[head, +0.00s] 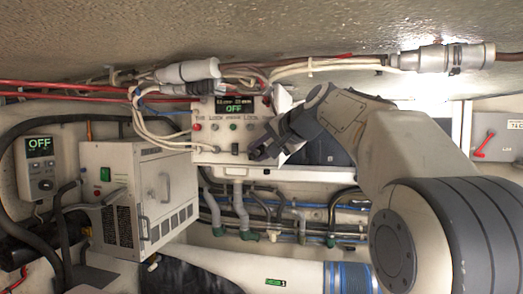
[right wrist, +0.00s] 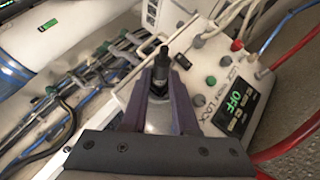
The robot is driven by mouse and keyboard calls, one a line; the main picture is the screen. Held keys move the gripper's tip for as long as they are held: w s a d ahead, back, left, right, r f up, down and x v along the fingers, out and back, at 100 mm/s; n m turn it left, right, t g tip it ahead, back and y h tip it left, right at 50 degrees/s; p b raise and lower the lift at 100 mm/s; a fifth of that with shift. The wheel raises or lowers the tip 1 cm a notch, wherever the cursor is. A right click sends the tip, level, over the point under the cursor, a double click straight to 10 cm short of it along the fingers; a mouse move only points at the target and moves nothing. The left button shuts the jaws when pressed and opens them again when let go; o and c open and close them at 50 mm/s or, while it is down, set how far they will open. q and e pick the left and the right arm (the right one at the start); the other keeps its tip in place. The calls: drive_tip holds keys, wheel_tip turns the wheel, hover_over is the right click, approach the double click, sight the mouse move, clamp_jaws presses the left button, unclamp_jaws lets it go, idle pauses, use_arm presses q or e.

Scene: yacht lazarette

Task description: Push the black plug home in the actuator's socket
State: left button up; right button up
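The actuator is a white box (head: 211,157) with a lit OFF display, small round buttons and a dark fitting (head: 235,149) low on its face. My right gripper (head: 260,152) is at the lower right of this face. In the right wrist view its two fingers (right wrist: 161,78) stand on either side of the black plug (right wrist: 158,67) and appear closed on it. The plug's narrower end points away from the gripper. A small black fitting (right wrist: 183,61) on the face is beside the plug. I cannot tell which opening is the socket or whether the plug touches it. My left gripper is not in view.
A grey vented unit (head: 125,165) stands left of the actuator, with a small controller (head: 40,165) farther left. Cables and red hoses run above the actuator; grey pipes (head: 241,205) hang below it. A red-handled switch box (head: 495,137) is at the right.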

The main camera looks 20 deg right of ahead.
clamp_jaws()
drive_tip(key=shift+w+d, duration=0.1)
drive_tip(key=o, duration=0.7)
unclamp_jaws()
drive_tip(key=shift+c, duration=0.2)
drive_tip(key=b+v, duration=0.2)
drive_tip(key=v, duration=0.5)
drive_tip(key=shift+s, duration=0.25)
